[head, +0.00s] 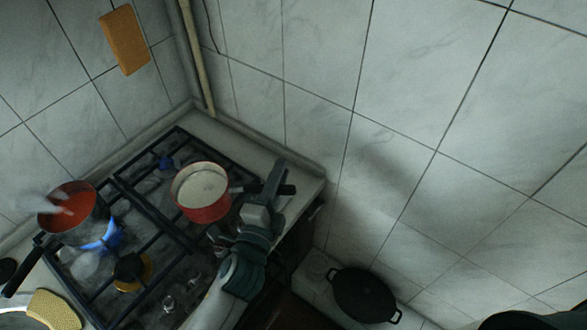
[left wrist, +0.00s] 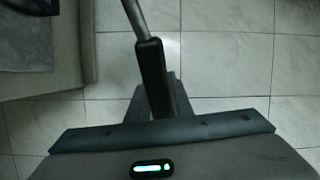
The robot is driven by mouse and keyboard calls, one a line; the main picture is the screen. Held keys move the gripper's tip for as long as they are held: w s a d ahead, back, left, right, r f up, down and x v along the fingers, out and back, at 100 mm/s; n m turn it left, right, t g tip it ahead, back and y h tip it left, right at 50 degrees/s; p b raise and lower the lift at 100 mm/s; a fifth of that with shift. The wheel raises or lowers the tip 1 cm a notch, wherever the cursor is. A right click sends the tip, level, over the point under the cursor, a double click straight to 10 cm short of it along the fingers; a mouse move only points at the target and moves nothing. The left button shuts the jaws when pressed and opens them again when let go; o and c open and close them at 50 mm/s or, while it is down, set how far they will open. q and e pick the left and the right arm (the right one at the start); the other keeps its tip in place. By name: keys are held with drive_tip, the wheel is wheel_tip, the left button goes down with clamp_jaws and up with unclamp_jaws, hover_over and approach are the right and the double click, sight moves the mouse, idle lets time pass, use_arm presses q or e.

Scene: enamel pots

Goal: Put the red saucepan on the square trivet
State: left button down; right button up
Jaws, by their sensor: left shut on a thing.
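The red saucepan (head: 203,195) has a red outer wall and pale contents. It is at the right part of the hob in the head view, roughly upright; I cannot tell whether it touches the grate. Its black handle points right. My left gripper (head: 273,185) is shut on that handle. In the left wrist view the dark handle (left wrist: 151,62) runs down between the fingers of my left gripper (left wrist: 152,92), with a grey metal shank above. The pan's bowl is outside that view. I cannot make out a square trivet. My right gripper does not show.
Another saucepan (head: 74,212) with red contents sits over a blue flame at the left, steaming, its handle toward lower left. The black hob grate (head: 150,215) has bare bars between the pans. A black two-handled pan (head: 364,294) stands lower right. Tiled walls (head: 300,60) close the back.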

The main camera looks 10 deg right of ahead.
sight(224, 204)
use_arm(q)
drive_tip(key=s+a+f+n+y+b, duration=0.1)
drive_tip(key=a+b, duration=0.1)
drive_tip(key=a, duration=0.2)
drive_tip(key=a+f+t+y+b, duration=0.1)
drive_tip(key=a+f+b, duration=0.1)
drive_tip(key=a, duration=0.3)
drive_tip(key=s+a+f+n+y+b, duration=0.1)
drive_tip(key=a+f+y+b, duration=0.1)
drive_tip(key=a, duration=0.2)
drive_tip(key=shift+s+a+n+b, duration=0.2)
drive_tip(key=shift+s+n+b, duration=0.1)
drive_tip(key=shift+b, duration=0.05)
drive_tip(key=s+a+f+n+y+b, duration=0.1)
drive_tip(key=s+a+b, duration=0.1)
drive_tip(key=a, duration=0.3)
drive_tip(key=s+a+f+n+y+b, duration=0.1)
drive_tip(key=s+a+y+b, duration=0.1)
drive_tip(key=a, duration=0.4)
drive_tip(key=shift+s+a+t+y+b, duration=0.2)
drive_tip(key=shift+s+t+y+b, duration=0.15)
drive_tip(key=shift+b, duration=0.45)
